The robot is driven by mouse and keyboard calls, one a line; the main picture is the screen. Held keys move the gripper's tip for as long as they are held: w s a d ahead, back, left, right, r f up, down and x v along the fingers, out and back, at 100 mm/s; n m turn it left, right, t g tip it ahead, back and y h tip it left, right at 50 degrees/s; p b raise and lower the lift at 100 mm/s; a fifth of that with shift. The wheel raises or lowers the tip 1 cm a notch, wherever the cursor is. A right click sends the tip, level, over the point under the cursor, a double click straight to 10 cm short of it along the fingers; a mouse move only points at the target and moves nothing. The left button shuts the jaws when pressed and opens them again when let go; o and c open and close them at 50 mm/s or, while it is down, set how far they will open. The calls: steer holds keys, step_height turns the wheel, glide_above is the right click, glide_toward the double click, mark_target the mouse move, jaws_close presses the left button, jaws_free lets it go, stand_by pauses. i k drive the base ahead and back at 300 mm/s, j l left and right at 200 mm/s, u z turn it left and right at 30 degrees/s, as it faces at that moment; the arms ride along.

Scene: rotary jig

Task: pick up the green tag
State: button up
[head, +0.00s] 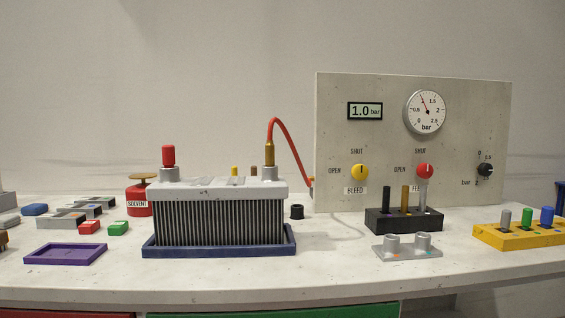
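The green tag (118,228) is a small green block with a pale mark on its top. It lies flat on the white bench, left of the finned block in the head view. A similar red tag (89,227) lies just to its left, with a narrow gap between them. My gripper is not in view.
A finned block (217,220) stands in a blue tray (270,251) right of the tag. A purple tray (66,254) lies in front to the left. A red solvent can (138,204) and grey fixtures (72,216) stand behind. Bare bench (120,275) lies in front.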

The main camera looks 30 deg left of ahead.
mark_target(118, 228)
steer(key=u, duration=2.25)
steer(key=i+j+z, duration=0.1)
steer(key=j, duration=0.2)
steer(key=i+j+z, duration=0.2)
steer(key=i+j, duration=0.15)
steer(key=j, duration=0.25)
steer(key=i+j+z, duration=0.1)
steer(key=j, duration=0.25)
